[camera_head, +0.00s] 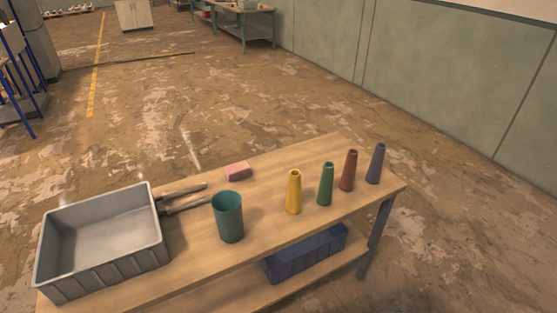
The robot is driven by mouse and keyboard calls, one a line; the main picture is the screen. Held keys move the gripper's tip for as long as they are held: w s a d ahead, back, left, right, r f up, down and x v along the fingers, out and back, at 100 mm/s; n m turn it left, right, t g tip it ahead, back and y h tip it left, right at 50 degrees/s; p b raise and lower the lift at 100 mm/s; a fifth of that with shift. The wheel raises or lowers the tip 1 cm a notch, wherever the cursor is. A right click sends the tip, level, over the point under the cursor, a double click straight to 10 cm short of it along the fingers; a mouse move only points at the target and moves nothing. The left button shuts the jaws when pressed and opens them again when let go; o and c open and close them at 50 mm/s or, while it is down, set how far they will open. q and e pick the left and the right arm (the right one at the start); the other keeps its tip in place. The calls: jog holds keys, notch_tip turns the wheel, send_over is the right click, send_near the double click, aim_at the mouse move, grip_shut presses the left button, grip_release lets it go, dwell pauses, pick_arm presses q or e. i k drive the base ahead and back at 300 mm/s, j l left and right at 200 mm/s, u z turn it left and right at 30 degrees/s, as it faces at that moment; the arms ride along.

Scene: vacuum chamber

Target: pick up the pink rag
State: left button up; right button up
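A small pink block-shaped item (238,171), which looks like the folded pink rag, lies flat near the far edge of the wooden table (275,238). It is behind the teal cup (229,218) and to the right of two wooden-handled tools (183,190). Its top and front side show, and nothing covers it. Neither of my grippers is in view.
A grey open bin (105,240) stands at the table's left end. Yellow (294,192), green (326,185), red (348,171) and blue (375,164) cones stand to the right. A blue crate (305,254) sits on the lower shelf. Open floor lies behind the table.

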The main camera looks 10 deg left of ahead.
aim_at(235, 172)
jog(key=u, duration=0.75)
